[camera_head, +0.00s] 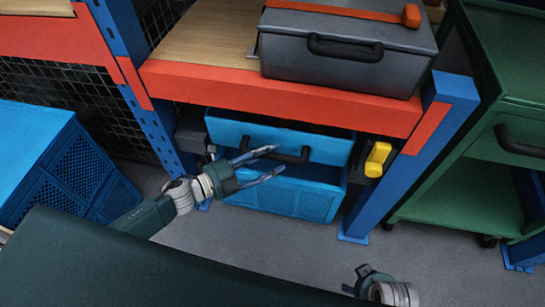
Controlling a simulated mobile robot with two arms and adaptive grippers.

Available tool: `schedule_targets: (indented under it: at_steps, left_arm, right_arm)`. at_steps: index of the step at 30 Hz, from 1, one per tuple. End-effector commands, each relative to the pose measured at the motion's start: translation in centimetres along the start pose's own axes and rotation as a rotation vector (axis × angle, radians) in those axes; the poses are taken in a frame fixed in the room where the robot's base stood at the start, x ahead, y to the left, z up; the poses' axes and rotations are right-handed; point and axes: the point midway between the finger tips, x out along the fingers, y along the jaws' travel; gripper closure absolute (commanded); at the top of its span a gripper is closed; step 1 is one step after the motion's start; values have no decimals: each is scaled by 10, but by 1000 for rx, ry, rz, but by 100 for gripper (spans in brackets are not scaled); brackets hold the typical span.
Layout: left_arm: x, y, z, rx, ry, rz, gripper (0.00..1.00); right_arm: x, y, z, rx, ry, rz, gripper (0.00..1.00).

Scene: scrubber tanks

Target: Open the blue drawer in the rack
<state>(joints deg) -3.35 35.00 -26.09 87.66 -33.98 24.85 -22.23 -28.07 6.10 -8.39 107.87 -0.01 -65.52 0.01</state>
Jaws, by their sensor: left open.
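The blue drawer (228,131) sits under the orange beam of the rack, with a dark bar handle (291,157) across its front. A dark gap shows above its front edge; how far out it stands is hard to tell. My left gripper (280,159) is open at the handle, one finger above and one below it in the picture. Contact with the handle cannot be made out. Part of my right gripper (368,278) shows at the bottom right, away from the drawer; its fingers cannot be made out.
A blue crate (285,196) is below the drawer. A yellow object (377,159) hangs right of it, near the blue rack post (400,170). A grey toolbox (345,58) is on the shelf above. A green cart (455,195) stands right, another blue crate (40,150) left. Floor in front is clear.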

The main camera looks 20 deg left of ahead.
Motion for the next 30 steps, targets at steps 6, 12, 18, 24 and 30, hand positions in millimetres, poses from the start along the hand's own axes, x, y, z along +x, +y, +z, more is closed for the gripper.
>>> schedule_targets:
  at_steps: [6,12,18,24,30]
  left_arm:
    - [10,0,0,0,0,0,53]
    - [10,0,0,-1,0,0,53]
    - [10,0,0,-1,0,0,90]
    - [10,0,0,-2,0,0,100]
    - [10,0,0,-3,0,1,100]
  right_arm:
    - [-2,0,-2,0,3,0,47]
    - [-3,0,-2,0,4,0,47]
    - [-3,0,-2,1,3,0,47]
    - [-3,0,-2,1,3,0,47]
    - [-4,0,-3,1,6,1,47]
